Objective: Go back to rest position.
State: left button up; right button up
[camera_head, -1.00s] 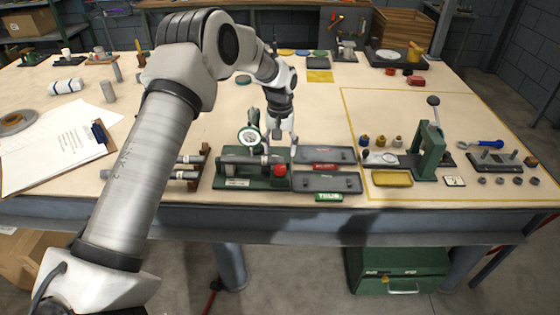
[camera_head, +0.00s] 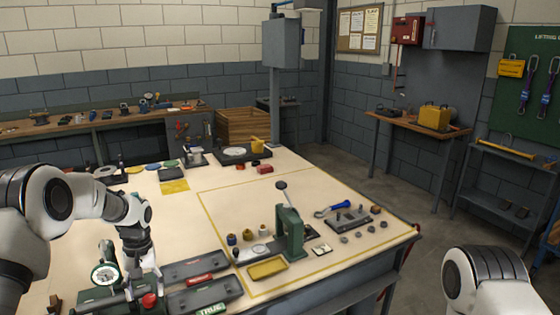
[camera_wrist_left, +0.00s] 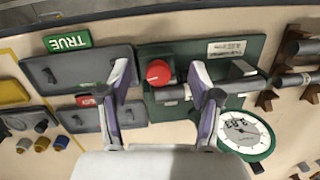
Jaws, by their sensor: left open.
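My left gripper (camera_head: 137,268) hangs at the lower left of the head view, above the green gauge fixture (camera_wrist_left: 208,50). In the left wrist view its two fingers (camera_wrist_left: 158,80) are spread with nothing held between them. The fixture's red knob (camera_wrist_left: 158,72) and part of a grey shaft show beyond the gap between the fingers. I cannot tell whether the fingers touch the fixture. The white dial gauge (camera_head: 105,274) stands just left of the gripper in the head view. My right gripper is not in view; only part of my right arm shows at the lower right.
Grey trays with a green TRUE sign (camera_head: 211,309) and a red sign (camera_head: 200,279) lie right of the fixture. A green lever press (camera_head: 291,232), yellow tray (camera_head: 268,267) and small parts stand farther right. The yellow-outlined area behind the press is mostly bare.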

pick_arm(q)
jog(key=s+d+f+m+g, duration=0.15)
jog(key=s+d+f, duration=0.35)
jog(key=s+f, duration=0.55)
jog(key=s+d+f+g, duration=0.3)
jog(key=s+d+f, duration=0.2)
jog(key=s+f, duration=0.55)
jog(key=s+d+m+t, duration=0.2)
jog(key=s+t, duration=0.4)
jog(key=s, duration=0.8)
jog(key=shift+d+m, duration=0.4)
jog(key=shift+m, duration=0.05)
jog(key=shift+s, duration=0.2)
